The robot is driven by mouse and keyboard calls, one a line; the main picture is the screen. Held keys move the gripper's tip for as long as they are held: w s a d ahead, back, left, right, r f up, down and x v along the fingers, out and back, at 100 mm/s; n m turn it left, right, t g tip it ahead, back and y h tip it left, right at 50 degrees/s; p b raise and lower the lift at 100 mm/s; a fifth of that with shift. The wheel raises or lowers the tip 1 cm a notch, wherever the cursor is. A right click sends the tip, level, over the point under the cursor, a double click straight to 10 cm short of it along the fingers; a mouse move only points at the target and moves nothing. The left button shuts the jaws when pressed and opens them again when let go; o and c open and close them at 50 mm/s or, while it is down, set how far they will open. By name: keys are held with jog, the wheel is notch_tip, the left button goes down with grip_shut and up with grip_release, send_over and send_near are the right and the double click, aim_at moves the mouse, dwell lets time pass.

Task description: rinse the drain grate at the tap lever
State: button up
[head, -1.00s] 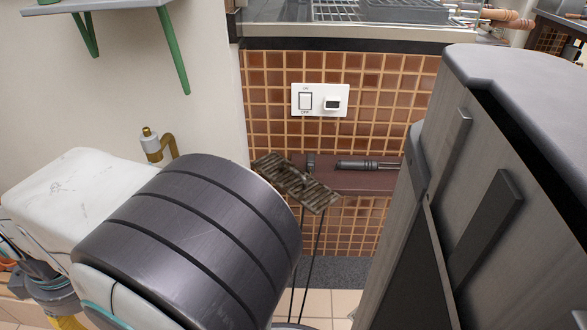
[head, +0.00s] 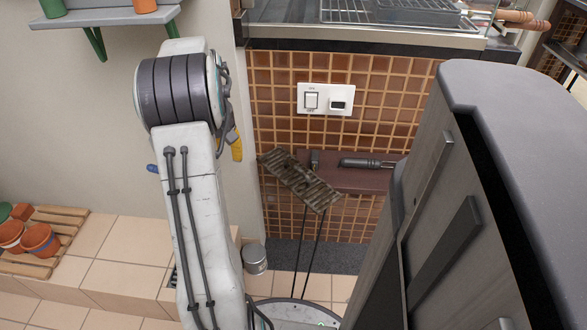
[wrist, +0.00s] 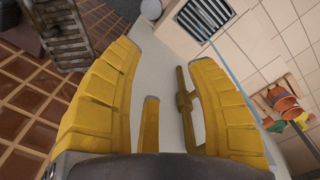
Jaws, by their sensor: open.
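The drain grate (head: 302,181), a brown, dirty slatted plate, sits tilted before the tiled wall in the head view, above two thin dark rods. A grey slatted panel that looks like it shows at the wrist view's top left (wrist: 62,35), outside my fingers. My gripper (wrist: 165,55) is open, with yellow fingers spread; in the head view one yellow finger (head: 236,148) shows beside my arm. A brass tap fitting (wrist: 185,100) shows between the fingers in the wrist view, seemingly untouched. The tap is hidden behind my arm in the head view. I cannot make out its lever clearly.
A switch plate (head: 325,99) and a dark red ledge (head: 365,180) with a dark tool are on the tiled wall. A shelf (head: 100,18) with pots hangs at upper left. Orange pots (head: 40,239) stand on a wooden pallet. A floor drain (wrist: 205,15) shows in the wrist view.

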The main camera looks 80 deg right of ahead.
jog(key=s+d+f+m+p, duration=0.1)
jog(key=s+d, duration=0.5)
jog(key=s, duration=0.2)
jog(key=m+p, duration=0.1)
send_over(298, 167)
jog(key=shift+w+d+f+y, duration=0.15)
jog(key=shift+w+f, duration=0.05)
jog(key=shift+f, duration=0.35)
jog(key=shift+w+d+f+y, duration=0.1)
jog(key=shift+w+f+y, duration=0.1)
jog(key=shift+f, duration=0.35)
jog(key=shift+s+f, duration=0.35)
jog(key=shift+f, duration=0.35)
jog(key=shift+f+b, duration=1.35)
jog(key=shift+f, duration=1.65)
grip_shut()
jog(key=shift+d+r, duration=0.1)
